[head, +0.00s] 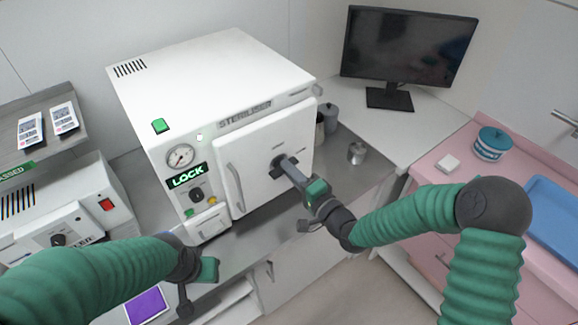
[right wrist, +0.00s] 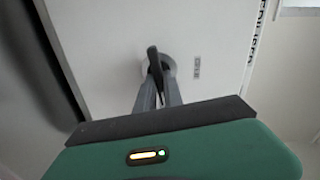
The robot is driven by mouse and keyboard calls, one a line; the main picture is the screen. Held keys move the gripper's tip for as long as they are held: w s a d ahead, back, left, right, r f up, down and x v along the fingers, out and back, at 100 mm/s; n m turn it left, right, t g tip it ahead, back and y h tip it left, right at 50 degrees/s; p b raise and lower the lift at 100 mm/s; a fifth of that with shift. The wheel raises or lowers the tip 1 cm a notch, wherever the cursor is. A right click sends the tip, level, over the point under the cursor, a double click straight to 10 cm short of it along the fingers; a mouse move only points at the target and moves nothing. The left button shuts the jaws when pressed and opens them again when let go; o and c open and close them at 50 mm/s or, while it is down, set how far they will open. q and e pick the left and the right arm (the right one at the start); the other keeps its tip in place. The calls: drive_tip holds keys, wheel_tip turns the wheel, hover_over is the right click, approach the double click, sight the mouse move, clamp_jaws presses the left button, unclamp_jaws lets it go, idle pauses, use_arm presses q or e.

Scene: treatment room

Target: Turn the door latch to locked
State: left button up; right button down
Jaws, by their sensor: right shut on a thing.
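The white steriliser (head: 205,85) stands on the counter with its door (head: 254,165) closed. The dark door latch (head: 276,172) sits on the door's right half. My right gripper (head: 286,164) is shut on the latch. In the right wrist view the latch (right wrist: 153,62) is a dark lever in front of a round grey base, with the fingers (right wrist: 158,92) around it. Small markings beside the latch are too small to read. My left gripper (head: 196,285) is low at the left, away from the steriliser door; its fingers are not clear.
A green LOCK label (head: 187,176), a gauge (head: 180,156) and a knob (head: 197,195) are on the steriliser's left front. A door handle (head: 236,188) stands out left of the latch. Metal canisters (head: 356,153) and a monitor (head: 408,45) are at the right.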

drive_tip(key=shift+w+d+m+p, duration=0.15)
drive_tip(key=shift+m+p, duration=0.15)
drive_tip(key=shift+m, duration=0.6)
drive_tip(key=shift+f, duration=0.1)
drive_tip(key=c, duration=1.6)
unclamp_jaws()
drive_tip(key=shift+o, duration=0.7)
drive_tip(key=shift+d+f, duration=0.1)
drive_tip(key=p+v, duration=0.1)
drive_tip(key=v, duration=1.6)
